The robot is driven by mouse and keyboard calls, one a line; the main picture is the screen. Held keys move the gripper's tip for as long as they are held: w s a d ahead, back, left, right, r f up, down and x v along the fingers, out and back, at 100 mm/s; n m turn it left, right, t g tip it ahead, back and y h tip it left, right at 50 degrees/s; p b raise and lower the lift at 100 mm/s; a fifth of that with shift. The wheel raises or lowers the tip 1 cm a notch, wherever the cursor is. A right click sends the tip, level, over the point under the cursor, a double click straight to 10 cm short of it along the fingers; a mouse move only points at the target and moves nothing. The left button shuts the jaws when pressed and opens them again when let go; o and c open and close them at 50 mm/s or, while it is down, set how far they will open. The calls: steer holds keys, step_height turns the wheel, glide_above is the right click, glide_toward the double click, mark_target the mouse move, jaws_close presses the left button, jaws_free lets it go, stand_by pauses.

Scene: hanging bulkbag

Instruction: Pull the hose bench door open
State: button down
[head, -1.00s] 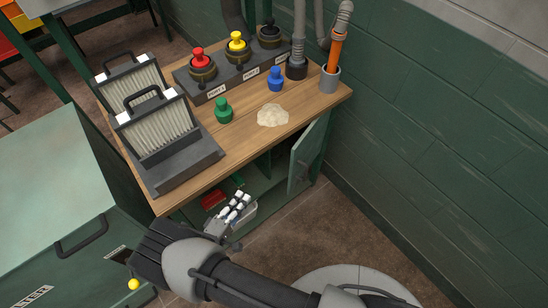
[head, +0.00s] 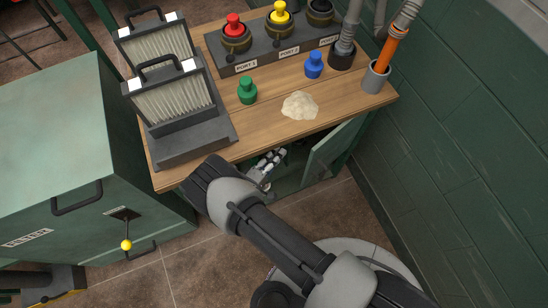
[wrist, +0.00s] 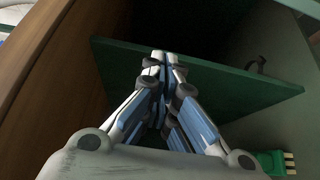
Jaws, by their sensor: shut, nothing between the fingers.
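The hose bench (head: 255,140) has a wooden top over a green cabinet. Its green door (head: 338,146) stands partly open at the cabinet's right end, tilted out from the front. My gripper (head: 274,158) is at the cabinet opening just under the front edge of the top, left of the door. In the wrist view my gripper's fingers (wrist: 164,62) are closed together and empty. They point at a green panel (wrist: 225,85), which seems to be the door's inner face; I cannot tell whether they touch it. A dark bent part, perhaps the handle (wrist: 257,66), shows past its edge.
A green and tan object (wrist: 272,162) lies inside the cabinet. A green wall (head: 450,150) is close on the right; a green cabinet (head: 55,150) is left.

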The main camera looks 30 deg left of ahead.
steer(key=shift+w+d+b, duration=0.35)
steer(key=shift+w+d, duration=0.45)
steer(key=shift+d, duration=0.3)
steer(key=shift+w+d+b, duration=0.35)
steer(key=shift+w+d, duration=0.4)
steer(key=shift+d, duration=0.35)
